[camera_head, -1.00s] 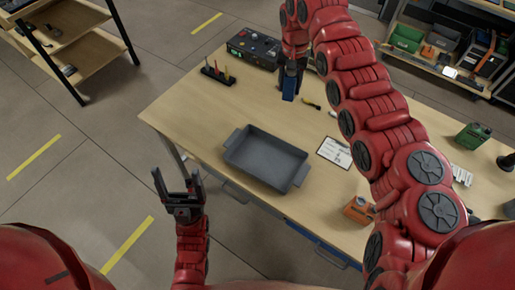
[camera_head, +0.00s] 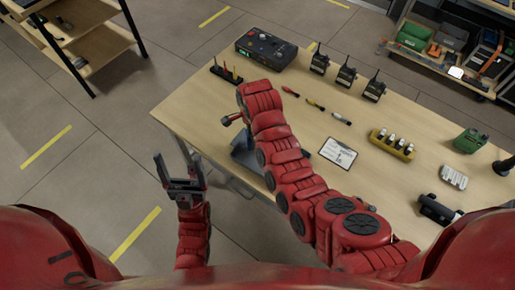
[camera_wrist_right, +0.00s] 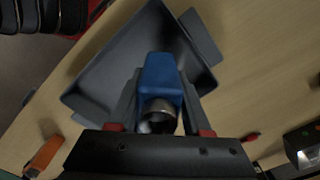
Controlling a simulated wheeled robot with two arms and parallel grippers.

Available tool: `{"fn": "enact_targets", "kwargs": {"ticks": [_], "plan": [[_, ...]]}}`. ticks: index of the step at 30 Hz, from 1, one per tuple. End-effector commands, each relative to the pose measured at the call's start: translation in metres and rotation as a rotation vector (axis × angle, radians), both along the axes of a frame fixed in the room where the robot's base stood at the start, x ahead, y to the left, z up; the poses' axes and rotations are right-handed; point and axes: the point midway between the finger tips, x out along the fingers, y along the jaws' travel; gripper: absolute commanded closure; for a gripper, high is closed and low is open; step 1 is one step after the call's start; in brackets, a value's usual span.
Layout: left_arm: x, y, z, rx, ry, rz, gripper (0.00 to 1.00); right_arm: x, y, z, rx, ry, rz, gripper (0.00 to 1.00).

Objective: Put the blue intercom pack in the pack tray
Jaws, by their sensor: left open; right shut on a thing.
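The blue intercom pack (camera_wrist_right: 160,72) is between the fingers of my right gripper (camera_wrist_right: 160,85) in the right wrist view, with a round metallic part at its near end. The grey pack tray (camera_wrist_right: 95,75) lies behind the pack in that view. The pack is over the tray; I cannot tell its height or whether it touches. In the head view my right arm hides the pack, the right gripper and most of the tray. My left gripper (camera_head: 179,172) is open and empty, off the table's left front side.
On the table (camera_head: 205,115) are a black control box (camera_head: 266,48), several radios (camera_head: 345,76), small screwdriver-like tools (camera_head: 316,103), a clipboard (camera_head: 338,152), a yellow battery holder (camera_head: 393,144) and a green box (camera_head: 468,140). An orange object (camera_wrist_right: 45,152) shows in the right wrist view.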

Motion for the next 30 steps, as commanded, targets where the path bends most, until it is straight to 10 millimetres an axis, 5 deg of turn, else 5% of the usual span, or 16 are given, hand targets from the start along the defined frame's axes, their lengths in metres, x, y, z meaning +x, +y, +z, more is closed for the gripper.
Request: {"fn": "enact_targets", "kwargs": {"ticks": [15, 29, 30], "plan": [[0.000, 0.000, 0.023, 0.000, 0.001, 0.000, 0.17, 0.000, 0.000, -0.038, -0.002, 0.005, 0.003, 1.00], [0.000, 0.000, 0.018, 0.000, 0.001, 0.000, 0.17, 0.000, 0.000, -0.050, 0.002, 0.000, 0.002, 1.00], [0.000, 0.000, 0.018, 0.000, 0.001, 0.000, 0.17, 0.000, 0.000, -0.050, 0.001, 0.000, 0.002, 0.50]]}}
